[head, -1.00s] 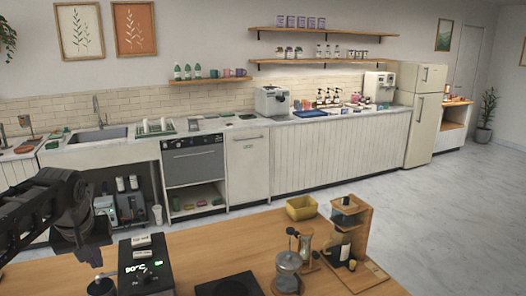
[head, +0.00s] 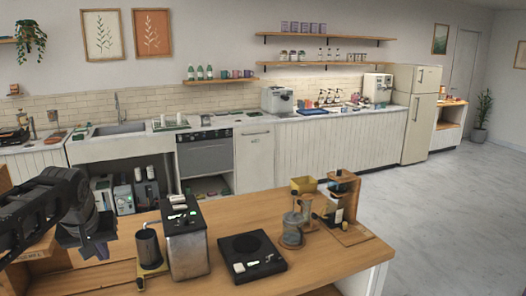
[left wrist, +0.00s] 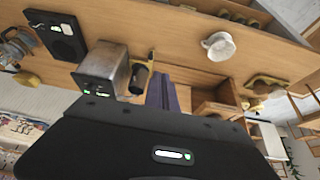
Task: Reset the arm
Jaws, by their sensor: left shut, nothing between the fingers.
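My left arm comes in from the left edge in the head view, dark and jointed. My left gripper (head: 97,250) points down at the end of it, near the left part of the wooden counter (head: 330,262). It is shut and empty. It hangs to the left of a dark grinder-like item (head: 148,248) and a metal box with a lit display (head: 187,245). In the left wrist view the shut fingers (left wrist: 167,92) show beyond the black wrist housing. My right gripper is in neither view.
A black scale-like plate (head: 252,255), a glass brewer (head: 293,228), a yellow box (head: 304,185) and a wooden stand (head: 343,205) are on the counter. A white cup (left wrist: 219,46) shows in the left wrist view. Open floor lies to the right.

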